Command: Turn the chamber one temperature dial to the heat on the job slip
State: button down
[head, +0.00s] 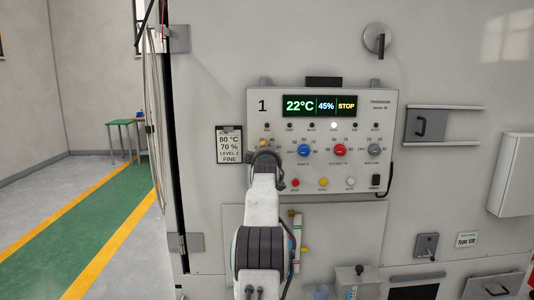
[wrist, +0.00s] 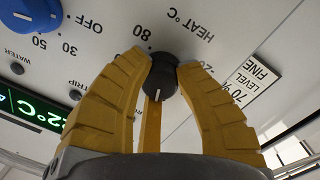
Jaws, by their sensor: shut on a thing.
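The control panel (head: 322,170), marked 1, is on the chamber front. Its display (head: 320,106) reads 22°C, 45% and STOP. In the wrist view my yellow-fingered gripper (wrist: 160,66) is shut on a black dial (wrist: 163,80) near the label HEAT °C. The dial's white mark faces the picture bottom; the printed 80 is above left of the dial, so the mark does not face 80.
A blue dial (head: 304,151), a red dial (head: 340,150) and a grey dial (head: 375,151) sit right of my gripper. Buttons, including a red one (head: 295,183), lie below them. A green-floored walkway (head: 80,225) is open at the left.

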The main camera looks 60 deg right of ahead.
jog(key=m, duration=0.4)
jog(key=shift+r+p, duration=0.3)
jog(key=shift+r, duration=0.1)
jog(key=shift+m, duration=1.9)
jog(key=shift+a, duration=0.1)
jog(key=c, duration=1.3)
grip_release()
jog(key=shift+w, duration=0.1)
jog(key=o, duration=0.4)
jog(key=shift+d+f, duration=0.2)
jog(key=shift+f, duration=0.1)
jog(key=shift+a, duration=0.2)
jog(key=shift+r+v, duration=0.15)
jog(key=shift+v, duration=2.75)
jog(key=shift+r+v, duration=0.1)
jog(key=shift+v, duration=2.85)
